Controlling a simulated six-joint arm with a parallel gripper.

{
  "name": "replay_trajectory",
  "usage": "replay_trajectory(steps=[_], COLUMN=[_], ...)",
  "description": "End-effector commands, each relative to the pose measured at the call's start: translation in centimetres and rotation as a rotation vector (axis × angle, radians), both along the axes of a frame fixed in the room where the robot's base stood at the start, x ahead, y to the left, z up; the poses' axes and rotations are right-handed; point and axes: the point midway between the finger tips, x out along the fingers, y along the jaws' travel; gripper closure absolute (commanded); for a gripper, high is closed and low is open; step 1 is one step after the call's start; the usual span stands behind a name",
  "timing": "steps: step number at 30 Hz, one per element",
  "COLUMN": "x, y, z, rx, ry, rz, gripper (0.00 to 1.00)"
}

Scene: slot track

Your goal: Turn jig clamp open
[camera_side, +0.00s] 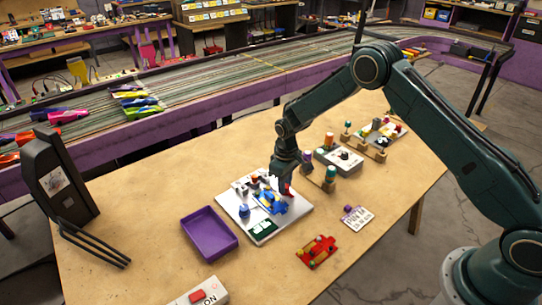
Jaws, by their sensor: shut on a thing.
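The jig is a white board (229,203) lying on the wooden table, with a blue car-like part (270,204) and several small fittings on it. A small red piece (289,192), which looks like the jig clamp's handle, shows at the board's right edge. My gripper (284,186) reaches down over that edge and is shut on the red piece. The fingers hide part of it, and the clamp's angle is too small to read.
A purple tray (209,232) stands left of the jig. A red car part (317,251) and a small label card (357,218) lie to the front right. A dark stand (60,180) is at the table's left.

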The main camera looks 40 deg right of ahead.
Motion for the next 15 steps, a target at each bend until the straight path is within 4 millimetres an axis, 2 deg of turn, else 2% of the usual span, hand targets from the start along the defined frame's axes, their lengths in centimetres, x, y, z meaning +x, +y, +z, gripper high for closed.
replay_trajectory(steps=[13,14,15], x=[0.03,0.04,0.04], y=[0.00,0.00,0.00], z=[0.11,0.11,0.11], rx=[0.000,0.000,0.000], ry=[-0.001,-0.001,-0.001], rz=[0.015,0.015,0.014], gripper=[1.00,0.73,0.65])
